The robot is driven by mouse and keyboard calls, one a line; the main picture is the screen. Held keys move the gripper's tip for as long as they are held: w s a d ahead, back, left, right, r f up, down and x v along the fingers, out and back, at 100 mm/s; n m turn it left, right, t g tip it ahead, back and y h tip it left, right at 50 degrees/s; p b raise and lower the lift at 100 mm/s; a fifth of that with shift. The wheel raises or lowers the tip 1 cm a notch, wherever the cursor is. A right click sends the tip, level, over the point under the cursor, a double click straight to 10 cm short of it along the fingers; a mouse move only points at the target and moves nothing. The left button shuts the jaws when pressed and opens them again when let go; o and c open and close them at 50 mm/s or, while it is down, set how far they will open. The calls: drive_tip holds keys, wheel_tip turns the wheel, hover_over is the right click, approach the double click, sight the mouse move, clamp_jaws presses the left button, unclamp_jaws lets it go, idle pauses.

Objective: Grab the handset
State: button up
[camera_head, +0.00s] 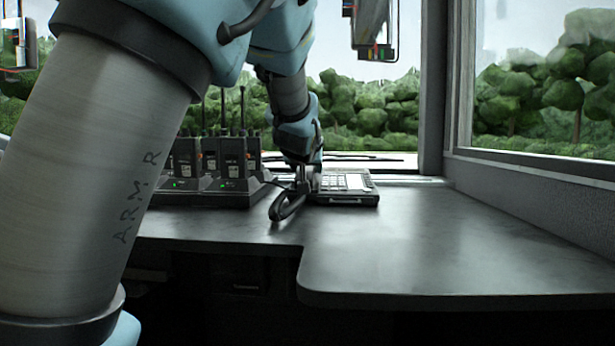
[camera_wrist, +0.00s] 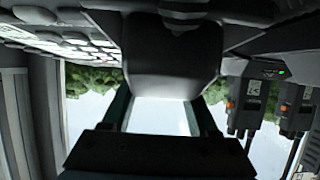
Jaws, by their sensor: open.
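A dark handset (camera_head: 288,204) lies at the left side of a desk phone (camera_head: 345,199), its near end sticking out towards me. In the wrist view the handset (camera_wrist: 172,65) is a broad dark shape at upper centre. My gripper (camera_head: 303,184) points down over the handset. In the wrist view my gripper (camera_wrist: 162,104) is open, with one finger towards each side of the handset. Whether the fingers touch it cannot be told. The phone's keys (camera_wrist: 72,40) show at upper left there. My wrist hides the handset's far part in the head view.
Several radios in a charger (camera_head: 215,190) stand close to the left of the handset; some (camera_wrist: 250,100) show at right in the wrist view. The grey desk (camera_head: 420,235) is clear in front and to the right. A window ledge (camera_head: 540,190) bounds the right.

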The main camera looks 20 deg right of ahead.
drive_tip(key=shift+w+d+f, duration=0.25)
drive_tip(key=shift+w+d, duration=0.05)
drive_tip(key=shift+w, duration=0.3)
clamp_jaws()
